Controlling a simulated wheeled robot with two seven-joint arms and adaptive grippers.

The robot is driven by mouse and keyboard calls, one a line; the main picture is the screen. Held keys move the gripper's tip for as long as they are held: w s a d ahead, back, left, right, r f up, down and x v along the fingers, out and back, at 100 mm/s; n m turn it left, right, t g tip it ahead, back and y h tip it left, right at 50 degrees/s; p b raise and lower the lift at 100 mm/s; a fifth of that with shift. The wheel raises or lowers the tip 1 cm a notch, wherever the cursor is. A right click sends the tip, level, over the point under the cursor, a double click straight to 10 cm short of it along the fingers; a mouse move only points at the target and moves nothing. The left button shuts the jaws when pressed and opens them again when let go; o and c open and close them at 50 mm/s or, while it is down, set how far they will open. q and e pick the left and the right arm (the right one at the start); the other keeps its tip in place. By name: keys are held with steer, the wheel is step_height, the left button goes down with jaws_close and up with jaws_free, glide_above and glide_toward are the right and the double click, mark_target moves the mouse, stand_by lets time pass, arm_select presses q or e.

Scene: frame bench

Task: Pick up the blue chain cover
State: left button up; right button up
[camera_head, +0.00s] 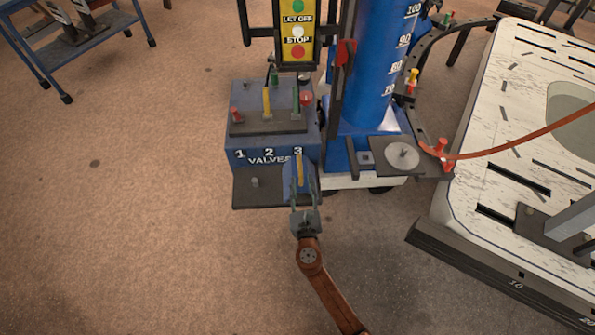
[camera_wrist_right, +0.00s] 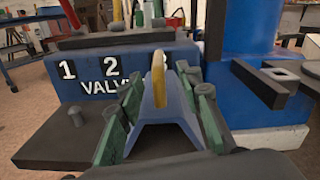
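The blue chain cover (camera_wrist_right: 163,121) is a flared blue piece with a yellow upright strip (camera_wrist_right: 159,78) along its top. In the head view the cover (camera_head: 301,181) is at the right end of the dark ledge in front of the valve box. My right gripper (camera_head: 301,186) reaches it from the front; its green fingers (camera_wrist_right: 163,110) are spread wide, one on each side of the cover. The fingers stand clear of the yellow strip; whether they touch the blue sides is unclear. The cover's underside is hidden. My left gripper is not in view.
The blue valve box (camera_head: 250,153) with several levers stands just behind. The dark ledge (camera_head: 262,197) has a small peg. A blue column (camera_head: 378,60) rises to the right, with a dark bracket (camera_head: 400,157) low on it.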

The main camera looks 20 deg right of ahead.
mark_target(300, 167)
steer(key=shift+w+d+r, duration=0.1)
steer(key=shift+w+r, duration=0.15)
steer(key=shift+w, duration=0.6)
steer(key=shift+w+d+f+b, duration=0.15)
steer(key=shift+w+d+b, duration=0.25)
steer(key=shift+w+b, duration=0.6)
steer(key=shift+w, duration=0.45)
steer(key=shift+b+x, duration=0.35)
steer(key=shift+x, duration=0.75)
steer(key=shift+w+d, duration=0.15)
steer(key=shift+w, duration=0.1)
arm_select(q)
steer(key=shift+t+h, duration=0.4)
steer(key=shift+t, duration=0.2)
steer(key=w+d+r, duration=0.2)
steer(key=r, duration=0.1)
arm_select(e)
jaws_close()
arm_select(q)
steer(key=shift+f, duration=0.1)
